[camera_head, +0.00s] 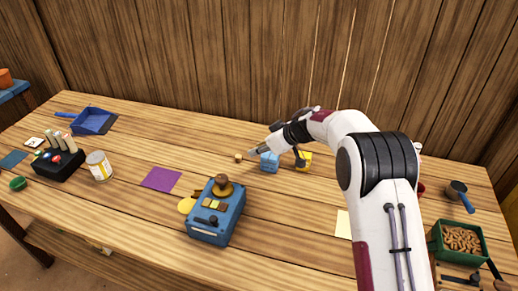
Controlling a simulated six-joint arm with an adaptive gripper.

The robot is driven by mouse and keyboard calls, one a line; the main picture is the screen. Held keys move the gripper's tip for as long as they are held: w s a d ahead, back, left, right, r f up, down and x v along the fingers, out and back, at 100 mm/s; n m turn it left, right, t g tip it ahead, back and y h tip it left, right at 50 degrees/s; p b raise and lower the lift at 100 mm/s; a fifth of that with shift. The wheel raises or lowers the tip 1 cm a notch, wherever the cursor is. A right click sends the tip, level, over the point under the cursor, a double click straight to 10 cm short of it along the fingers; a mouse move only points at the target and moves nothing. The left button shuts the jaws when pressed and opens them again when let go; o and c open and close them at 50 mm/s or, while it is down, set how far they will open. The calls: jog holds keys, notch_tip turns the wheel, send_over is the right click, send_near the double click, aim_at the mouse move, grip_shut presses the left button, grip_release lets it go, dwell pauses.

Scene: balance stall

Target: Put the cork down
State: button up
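A small tan piece that looks like the cork (238,157) is just left of the tip of my gripper (252,151), over the middle back of the table. It is too small to tell whether it touches the fingers or rests on the wood. My gripper points left and down. Its fingers show as one thin dark shape from the side, so its opening is hidden.
A light blue block (269,162) and a yellow block (304,160) are under my arm. A blue scale (214,222) with a brown pan stands in front. A purple sheet (161,179), a can (99,166) and a blue dustpan (91,121) lie left. A green box (437,245) stands right.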

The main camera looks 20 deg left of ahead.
jog(key=shift+r, duration=0.1)
dwell(0.4)
